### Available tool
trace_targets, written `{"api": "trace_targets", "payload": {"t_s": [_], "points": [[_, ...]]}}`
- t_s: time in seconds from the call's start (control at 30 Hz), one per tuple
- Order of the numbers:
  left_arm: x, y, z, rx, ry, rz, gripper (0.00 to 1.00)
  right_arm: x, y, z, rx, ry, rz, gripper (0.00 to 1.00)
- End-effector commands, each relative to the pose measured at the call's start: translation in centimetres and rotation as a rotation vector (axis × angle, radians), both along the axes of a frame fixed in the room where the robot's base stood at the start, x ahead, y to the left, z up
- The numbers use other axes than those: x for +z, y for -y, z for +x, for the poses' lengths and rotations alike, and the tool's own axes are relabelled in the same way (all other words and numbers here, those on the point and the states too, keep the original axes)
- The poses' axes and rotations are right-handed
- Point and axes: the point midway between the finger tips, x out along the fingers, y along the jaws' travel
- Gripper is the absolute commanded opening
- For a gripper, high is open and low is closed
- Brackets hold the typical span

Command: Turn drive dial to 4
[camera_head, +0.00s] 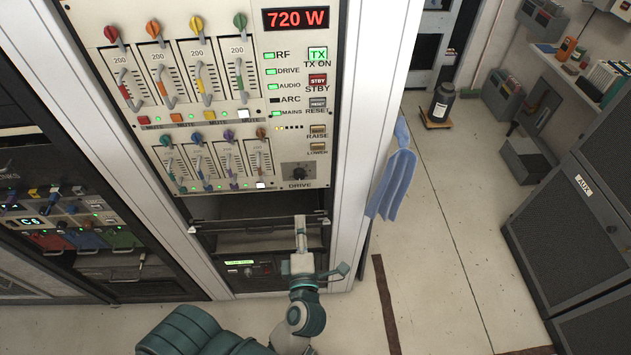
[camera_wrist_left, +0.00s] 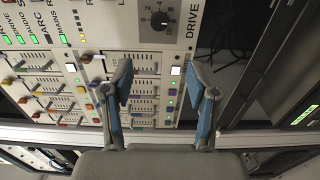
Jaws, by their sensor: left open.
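The drive dial (camera_head: 299,172) is a small black round knob on the cream transmitter panel, above the label DRIVE and right of the lower sliders. It also shows at the top of the left wrist view (camera_wrist_left: 163,21), with a printed scale around it. I cannot read its pointer setting surely. My left gripper (camera_head: 302,235) is below the dial, in front of the rack's lower shelf opening, apart from the dial. In the left wrist view its two blue-padded fingers (camera_wrist_left: 160,84) are spread with nothing between them. My right gripper is not in view.
Slider rows with coloured knobs (camera_head: 198,27) lie left of the dial. RAISE and LOWER buttons (camera_head: 318,130) sit just above it. A red display (camera_head: 296,18) reads 720 W. A horizontal bar (camera_head: 258,220) crosses the rack below. A blue cloth (camera_head: 396,178) hangs at right.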

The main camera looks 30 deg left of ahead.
Motion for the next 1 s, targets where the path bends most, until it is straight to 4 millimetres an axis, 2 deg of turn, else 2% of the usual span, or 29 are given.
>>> {"api": "trace_targets", "payload": {"t_s": [0.33,0.6,0.8,1.0], "points": [[0.5,-3.1,7.0,0.001,0.005,0.015,0.59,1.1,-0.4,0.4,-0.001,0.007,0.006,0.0],[0.4,-6.1,11.7,0.0,0.003,0.012,0.59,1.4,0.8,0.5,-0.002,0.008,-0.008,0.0],[0.2,-7.3,13.3,-0.001,0.001,0.009,0.59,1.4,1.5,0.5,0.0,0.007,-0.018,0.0],[0.3,-7.4,13.5,-0.001,0.002,0.01,0.59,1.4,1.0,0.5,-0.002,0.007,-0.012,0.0]]}}
